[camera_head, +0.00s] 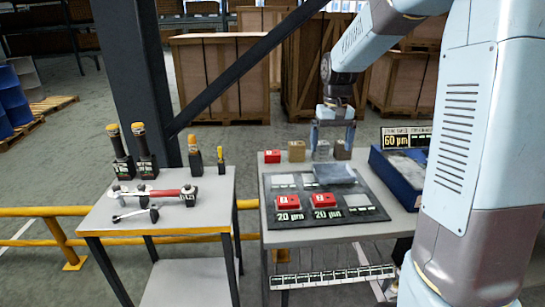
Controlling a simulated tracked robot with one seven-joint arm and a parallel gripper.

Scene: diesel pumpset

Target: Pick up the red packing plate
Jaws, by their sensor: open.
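Two red blocks lie on the dark mat on the right table, each above a "20 µm" label: a left red block (289,202) and a right red block (325,200). A third, smaller red block (272,157) stands at the table's back left edge. I cannot tell which of these is the red packing plate. My gripper (334,145) points down over the back of the right table, open, with nothing seen held. In the picture it is behind the mat and close to a grey block (322,150) and a brown block (343,151); contact cannot be told.
A grey flat slab (335,174) lies on the dark mat (270,232). A tan block (297,151) stands at the back. A blue tray (375,160) and a "60 µm" sign (405,138) are at right. The left table (185,223) holds tools. A dark post (140,70) stands behind it.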

